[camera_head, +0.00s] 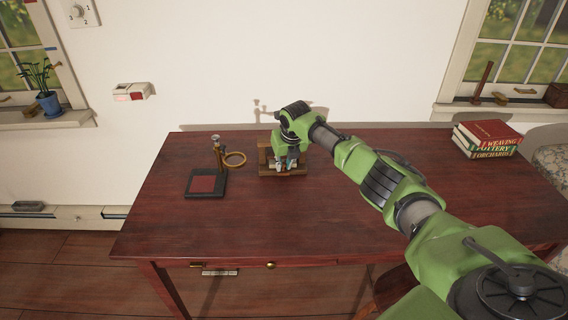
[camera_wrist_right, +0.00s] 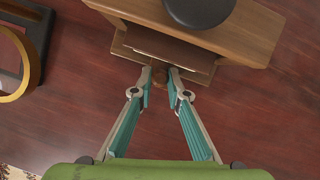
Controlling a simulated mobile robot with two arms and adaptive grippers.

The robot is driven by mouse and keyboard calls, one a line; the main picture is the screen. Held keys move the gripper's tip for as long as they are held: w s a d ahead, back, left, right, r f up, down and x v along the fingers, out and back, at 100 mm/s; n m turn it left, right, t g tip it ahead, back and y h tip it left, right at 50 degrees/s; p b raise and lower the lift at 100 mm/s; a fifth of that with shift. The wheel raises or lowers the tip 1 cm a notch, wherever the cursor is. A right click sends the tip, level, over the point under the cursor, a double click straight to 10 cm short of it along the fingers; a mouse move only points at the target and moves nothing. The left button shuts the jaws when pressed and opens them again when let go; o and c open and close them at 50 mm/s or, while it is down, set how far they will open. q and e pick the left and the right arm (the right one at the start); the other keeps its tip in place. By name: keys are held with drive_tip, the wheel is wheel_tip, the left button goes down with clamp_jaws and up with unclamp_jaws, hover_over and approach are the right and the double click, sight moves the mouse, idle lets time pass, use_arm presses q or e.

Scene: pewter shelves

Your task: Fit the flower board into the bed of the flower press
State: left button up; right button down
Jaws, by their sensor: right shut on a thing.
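The flower press (camera_head: 264,157) is a wooden frame near the back middle of the table, partly hidden by my right arm in the head view. In the right wrist view, its thick wooden beam (camera_wrist_right: 235,32) crosses the top, with a dark round part above it. Below the beam is a brown board (camera_wrist_right: 165,46), which I take to be the flower board, partly hidden under the beam. My right gripper (camera_wrist_right: 160,85), also in the head view (camera_head: 287,164), is shut on a small brown knob at the board's near edge. How far the board sits in the bed is unclear. My left gripper is out of view.
A black stand with a dark red pad (camera_head: 202,184) and a brass ring (camera_head: 235,159) is left of the press. Several stacked books (camera_head: 487,138) lie at the table's back right. The table's front and middle (camera_head: 260,220) are clear.

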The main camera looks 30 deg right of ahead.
drive_tip(key=c, duration=1.9)
unclamp_jaws()
drive_tip(key=v, duration=1.2)
